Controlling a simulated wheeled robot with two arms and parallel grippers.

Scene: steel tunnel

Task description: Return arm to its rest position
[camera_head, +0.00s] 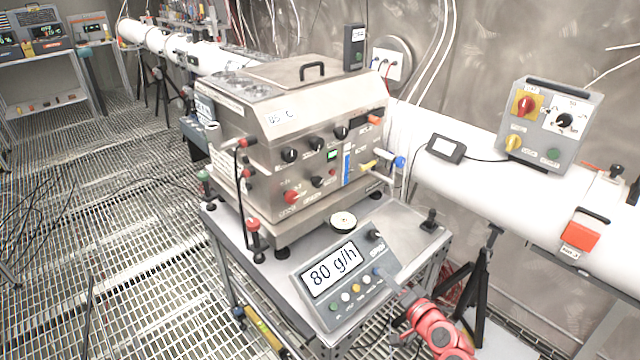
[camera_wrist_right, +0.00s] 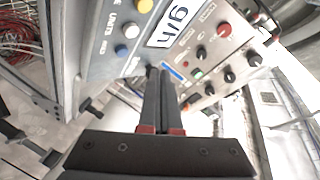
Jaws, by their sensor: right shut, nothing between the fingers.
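My right arm, with red joints, comes in from the bottom right in the head view. My right gripper (camera_head: 391,279) is shut and empty at the right edge of the grey control box with the "80 g/h" display (camera_head: 340,278). In the right wrist view the closed fingers (camera_wrist_right: 159,72) point at the box's face (camera_wrist_right: 105,65), close to a blue button. I cannot tell whether the tips touch it. My left gripper is not in view.
A steel machine (camera_head: 285,140) with knobs stands behind the box on a steel cart (camera_head: 400,225). A small dark joystick (camera_head: 430,220) stands on the cart's right corner. A white pipe (camera_head: 470,190) runs behind on black stands. Open grating floor (camera_head: 120,200) lies to the left.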

